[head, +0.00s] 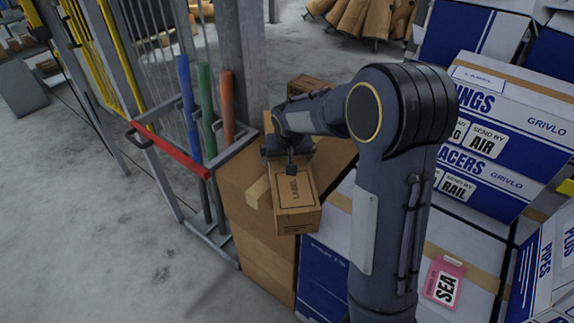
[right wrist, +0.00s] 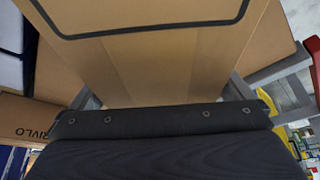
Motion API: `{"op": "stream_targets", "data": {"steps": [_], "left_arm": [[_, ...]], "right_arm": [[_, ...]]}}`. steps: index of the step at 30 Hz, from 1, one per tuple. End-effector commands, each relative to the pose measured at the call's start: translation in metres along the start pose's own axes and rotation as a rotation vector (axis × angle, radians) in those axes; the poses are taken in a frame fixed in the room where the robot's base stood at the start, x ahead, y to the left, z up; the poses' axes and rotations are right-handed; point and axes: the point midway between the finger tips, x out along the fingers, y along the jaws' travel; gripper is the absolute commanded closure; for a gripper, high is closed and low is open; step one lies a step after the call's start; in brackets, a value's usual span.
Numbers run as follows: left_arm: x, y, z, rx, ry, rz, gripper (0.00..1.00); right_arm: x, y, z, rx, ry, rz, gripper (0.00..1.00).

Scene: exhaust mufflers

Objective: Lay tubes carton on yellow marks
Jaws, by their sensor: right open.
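A small brown carton (head: 296,214) with a black-outlined "LABEL" panel sits on top of a stack of larger brown cartons; I cannot read whether it is the tubes carton. My right gripper (head: 291,168) is open at the far end of this carton, pointing down over it. Whether it touches the carton is unclear. In the right wrist view, the carton's brown face (right wrist: 150,65) with part of the black outline fills the middle, close beyond the dark gripper body. My left gripper is not in view. I see no yellow floor marks.
Blue-and-white cartons (head: 522,105) are stacked at right, one with a pink "SEA" tag (head: 444,283). A metal rack with a red bar (head: 172,150) holds blue, green and orange tubes (head: 205,110) left of the brown stack (head: 258,250). Grey floor (head: 90,240) is open at left.

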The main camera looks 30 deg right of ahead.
Motion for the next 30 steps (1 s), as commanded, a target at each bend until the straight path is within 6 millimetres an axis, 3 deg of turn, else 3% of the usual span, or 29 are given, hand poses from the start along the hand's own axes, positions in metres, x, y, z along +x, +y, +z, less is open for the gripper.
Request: {"op": "stream_targets", "data": {"steps": [4,12,27,30], "left_arm": [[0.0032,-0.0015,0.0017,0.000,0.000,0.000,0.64],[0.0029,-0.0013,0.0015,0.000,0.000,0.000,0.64],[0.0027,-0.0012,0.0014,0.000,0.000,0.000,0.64],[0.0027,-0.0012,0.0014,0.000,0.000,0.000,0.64]], "right_arm": [[0.0168,-0.0001,0.0004,0.000,-0.001,0.000,0.00],[0.0182,-0.0002,-0.0001,0.000,0.000,-0.001,0.01],[0.0166,-0.0005,-0.0017,0.000,0.005,-0.003,0.67],[0.0167,-0.0005,-0.0017,0.000,0.004,-0.003,0.67]]}}
